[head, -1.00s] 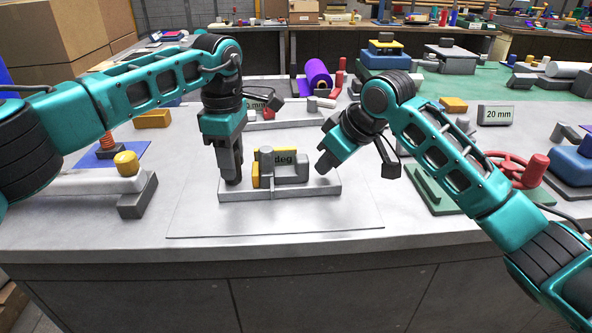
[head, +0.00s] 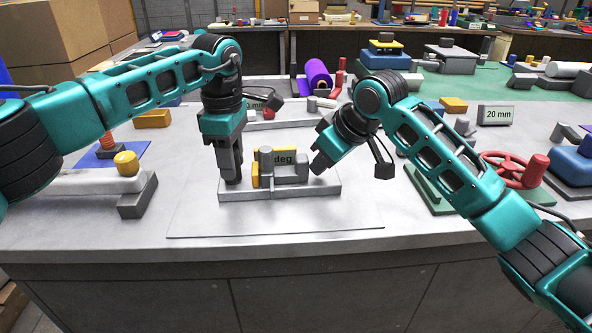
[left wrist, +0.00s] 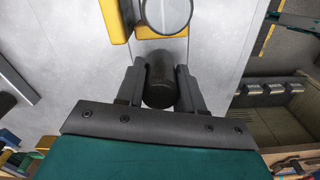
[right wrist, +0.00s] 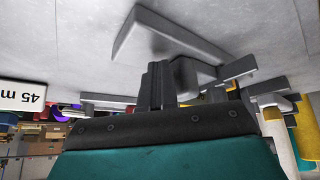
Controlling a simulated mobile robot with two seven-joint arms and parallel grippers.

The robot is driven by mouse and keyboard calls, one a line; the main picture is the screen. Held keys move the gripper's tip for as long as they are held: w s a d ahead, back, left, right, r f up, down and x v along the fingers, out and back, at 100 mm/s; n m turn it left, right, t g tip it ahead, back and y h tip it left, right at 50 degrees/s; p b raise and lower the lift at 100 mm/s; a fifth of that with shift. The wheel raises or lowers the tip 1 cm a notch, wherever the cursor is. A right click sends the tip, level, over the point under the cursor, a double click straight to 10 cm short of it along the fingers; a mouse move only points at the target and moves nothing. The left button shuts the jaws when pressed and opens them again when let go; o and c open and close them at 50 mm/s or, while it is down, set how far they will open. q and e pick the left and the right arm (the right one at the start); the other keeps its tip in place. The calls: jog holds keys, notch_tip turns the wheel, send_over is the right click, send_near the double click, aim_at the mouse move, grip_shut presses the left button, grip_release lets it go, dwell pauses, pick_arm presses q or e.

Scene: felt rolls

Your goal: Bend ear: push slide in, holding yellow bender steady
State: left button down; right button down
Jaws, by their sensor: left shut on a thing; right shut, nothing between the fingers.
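The yellow bender (head: 256,176) stands on a grey base plate (head: 280,194) in the middle of the table. The grey slide (head: 291,173) lies to its right, before a yellow label plate reading "deg". My left gripper (head: 232,178) points down at the left end of the base, shut on a dark round post (left wrist: 160,85); yellow parts (left wrist: 168,50) show just beyond. My right gripper (head: 318,168) is shut and empty, tilted toward the slide's right end. In the right wrist view its fingertips (right wrist: 158,68) are close beside a grey block (right wrist: 187,75); I cannot tell whether they touch.
A thin grey sheet (head: 200,222) lies under the base, with clear table in front. A red handwheel (head: 508,168) on a green base stands to the right. A grey fixture with a yellow knob (head: 127,163) is at left.

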pick_arm(q)
jog(key=shift+f, duration=0.1)
pick_arm(e)
jog(key=shift+a, duration=0.55)
pick_arm(q)
jog(key=shift+s+d, duration=0.1)
jog(key=shift+d, duration=0.05)
pick_arm(e)
jog(key=shift+s+r, duration=0.1)
jog(key=shift+r, duration=0.05)
pick_arm(q)
jog(key=shift+d+f, duration=0.1)
jog(key=shift+f, duration=0.05)
pick_arm(e)
jog(key=shift+a+r, duration=0.1)
jog(key=shift+r, duration=1.75)
jog(key=shift+d+r, duration=0.3)
jog(key=shift+r, duration=0.5)
jog(key=shift+d+r, duration=0.5)
jog(key=shift+r, duration=0.25)
pick_arm(q)
jog(key=shift+a, duration=0.25)
